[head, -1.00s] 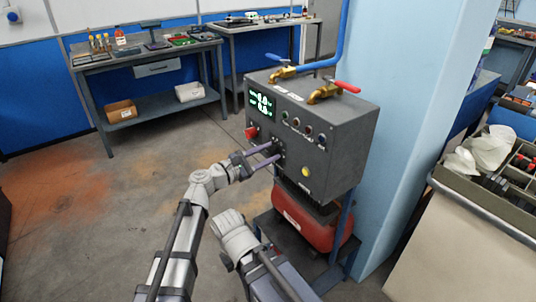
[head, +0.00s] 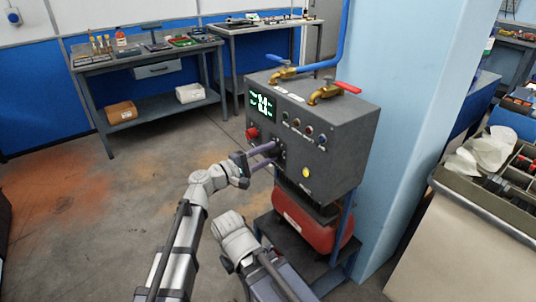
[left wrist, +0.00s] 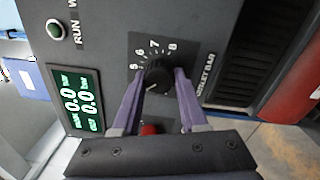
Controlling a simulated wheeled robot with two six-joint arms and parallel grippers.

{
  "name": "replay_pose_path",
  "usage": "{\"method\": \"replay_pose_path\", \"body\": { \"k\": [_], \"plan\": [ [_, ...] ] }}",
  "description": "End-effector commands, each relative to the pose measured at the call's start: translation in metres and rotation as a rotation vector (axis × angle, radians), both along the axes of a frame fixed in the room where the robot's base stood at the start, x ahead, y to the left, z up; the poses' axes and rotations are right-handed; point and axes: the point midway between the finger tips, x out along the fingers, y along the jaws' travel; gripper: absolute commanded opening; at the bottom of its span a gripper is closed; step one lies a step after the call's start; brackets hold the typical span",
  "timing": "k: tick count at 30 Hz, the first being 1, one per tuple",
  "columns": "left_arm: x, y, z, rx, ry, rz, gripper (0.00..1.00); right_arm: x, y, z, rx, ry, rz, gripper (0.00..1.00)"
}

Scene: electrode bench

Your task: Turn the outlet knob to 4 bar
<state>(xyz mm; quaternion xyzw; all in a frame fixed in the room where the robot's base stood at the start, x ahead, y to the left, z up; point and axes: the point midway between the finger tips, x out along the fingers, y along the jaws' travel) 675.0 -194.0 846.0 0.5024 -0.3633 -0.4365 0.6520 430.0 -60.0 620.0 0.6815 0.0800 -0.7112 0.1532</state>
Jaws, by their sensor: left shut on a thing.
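The outlet knob (left wrist: 157,76) is a dark round knob on the grey machine's (head: 337,160) front panel. In the left wrist view it sits between my left gripper's fingertips (left wrist: 160,78), which are shut on its sides. Scale numbers 5 to 8 show around its far side; the lower numbers are hidden by the fingers. A pale mark shows on the knob, but I cannot tell its exact reading. The display (left wrist: 77,101) shows two values of 0.0 bar. In the head view my left gripper (head: 276,154) reaches the panel, and the knob is mostly hidden.
A red button (head: 252,133) sits left of the knob on the panel. Brass valves with a blue handle (head: 278,59) and a red handle (head: 347,86) top the machine. A red tank (head: 305,220) is below. A blue pillar (head: 410,130) stands right.

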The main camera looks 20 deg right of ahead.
Motion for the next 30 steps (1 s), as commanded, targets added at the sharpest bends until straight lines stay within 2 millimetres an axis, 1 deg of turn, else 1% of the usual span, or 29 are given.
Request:
{"method": "replay_pose_path", "body": {
  "k": [9, 22, 23, 30],
  "plan": [
    [-0.0005, 0.0003, -0.0002, 0.024, -0.066, 0.000, 0.00, 0.0000, 0.0000, -0.0003, 0.000, 0.000, 0.000, 0.00],
    [-0.0007, 0.0002, -0.0004, 0.027, -0.071, -0.001, 0.00, 0.0000, 0.0000, -0.0003, 0.000, 0.000, 0.000, 0.00],
    [-0.0007, 0.0002, -0.0004, 0.027, -0.071, -0.001, 0.45, 0.0000, 0.0000, -0.0003, 0.000, 0.000, 0.000, 0.00],
    [-0.0004, 0.0001, -0.0002, 0.026, -0.070, 0.000, 0.72, 0.0000, 0.0000, -0.0003, 0.000, 0.000, 0.000, 0.00]
  ]
}}
